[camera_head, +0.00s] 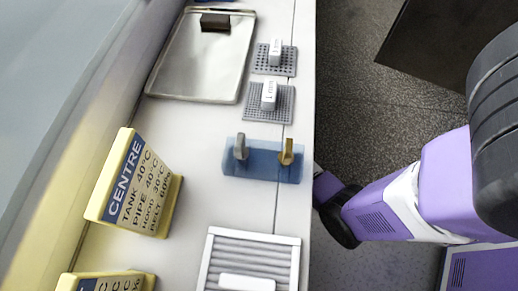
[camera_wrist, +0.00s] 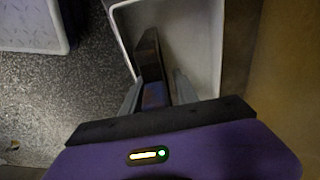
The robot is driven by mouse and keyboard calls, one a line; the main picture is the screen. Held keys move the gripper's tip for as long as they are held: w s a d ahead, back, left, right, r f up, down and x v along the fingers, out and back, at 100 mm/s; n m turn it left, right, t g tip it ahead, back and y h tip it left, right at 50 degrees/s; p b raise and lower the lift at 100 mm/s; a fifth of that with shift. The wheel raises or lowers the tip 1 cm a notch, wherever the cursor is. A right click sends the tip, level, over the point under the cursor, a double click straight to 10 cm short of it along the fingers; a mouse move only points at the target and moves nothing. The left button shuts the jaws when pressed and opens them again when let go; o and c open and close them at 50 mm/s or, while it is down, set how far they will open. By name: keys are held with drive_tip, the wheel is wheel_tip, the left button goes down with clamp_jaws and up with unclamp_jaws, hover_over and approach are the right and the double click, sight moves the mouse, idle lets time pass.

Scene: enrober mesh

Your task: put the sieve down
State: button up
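Two square grey mesh plates with white labelled blocks on top lie flat on the counter in the head view, the far one (camera_head: 287,70) and the near one (camera_head: 284,115). I cannot tell whether either is the sieve. My gripper (camera_wrist: 155,85) shows in the wrist view, with grey fingers on both sides of a dark upright bar (camera_wrist: 150,55). I cannot tell whether they press on it. A white-rimmed open container (camera_wrist: 205,40) lies beyond the fingers. In the head view my gripper is not visible; my arm is right of the counter.
A metal tray (camera_head: 190,85) holds a dark brown block (camera_head: 214,22). A blue holder (camera_head: 262,176) has a grey and a gold peg. A white slatted rack (camera_head: 210,250) stands at the front. A yellow CENTRE sign (camera_head: 170,205) stands on the left. Speckled floor lies right.

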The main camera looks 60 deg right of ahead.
drive_tip(key=shift+r, duration=0.1)
drive_tip(key=r+p, duration=0.1)
drive_tip(key=r, duration=0.1)
drive_tip(key=r+p, duration=0.1)
drive_tip(key=r, duration=0.2)
drive_tip(key=a+r, duration=0.1)
drive_tip(key=r, duration=0.1)
drive_tip(key=shift+s+r+p, duration=0.15)
drive_tip(key=shift+r+p, duration=0.15)
drive_tip(key=shift+p, duration=0.1)
idle(0.4)
